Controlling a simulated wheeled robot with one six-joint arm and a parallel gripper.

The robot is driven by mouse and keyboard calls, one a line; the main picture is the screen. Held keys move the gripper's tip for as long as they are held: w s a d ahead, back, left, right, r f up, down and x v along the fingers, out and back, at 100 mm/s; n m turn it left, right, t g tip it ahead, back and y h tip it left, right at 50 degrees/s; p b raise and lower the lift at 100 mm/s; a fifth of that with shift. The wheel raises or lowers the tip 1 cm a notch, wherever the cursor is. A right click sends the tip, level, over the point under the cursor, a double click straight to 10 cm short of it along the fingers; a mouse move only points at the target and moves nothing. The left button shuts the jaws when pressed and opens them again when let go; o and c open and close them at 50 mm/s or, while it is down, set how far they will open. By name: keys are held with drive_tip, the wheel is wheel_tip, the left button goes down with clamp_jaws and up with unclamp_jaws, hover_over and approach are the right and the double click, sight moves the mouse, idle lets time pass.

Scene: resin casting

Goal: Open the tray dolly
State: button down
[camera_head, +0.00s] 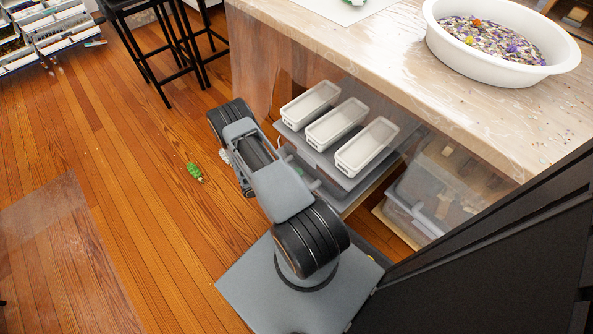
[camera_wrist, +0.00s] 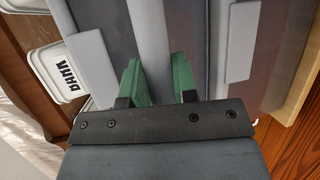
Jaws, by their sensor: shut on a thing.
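The tray dolly (camera_head: 362,184) is a low grey unit with stacked flat levels, under the workbench. Three pale trays (camera_head: 337,122) stand on its top. In the wrist view, grey panels of the dolly (camera_wrist: 212,40) fill the middle, and white trays with dark lettering (camera_wrist: 62,68) show at the left. My gripper (camera_wrist: 160,82) has green fingers on either side of a light grey upright strip (camera_wrist: 153,38) of the dolly and is shut on it. In the head view my arm hides the gripper and the grasp.
The workbench (camera_head: 400,75) overhangs the dolly and carries a white basin (camera_head: 435,38) of colourful bits. Clear storage boxes (camera_head: 428,200) stand right of the dolly. Black stools (camera_head: 150,55) stand at the upper left. A small green item (camera_head: 194,172) lies on otherwise clear floor left of my arm.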

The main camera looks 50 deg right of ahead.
drive_tip(key=shift+w+a, duration=0.1)
drive_tip(key=shift+a, duration=0.25)
drive_tip(key=c, duration=0.9)
unclamp_jaws()
drive_tip(key=p+v, duration=0.2)
drive_tip(key=v, duration=1.1)
drive_tip(key=shift+a+r+p, duration=0.2)
drive_tip(key=shift+a+p, duration=0.1)
drive_tip(key=shift+a, duration=0.05)
drive_tip(key=shift+w, duration=0.1)
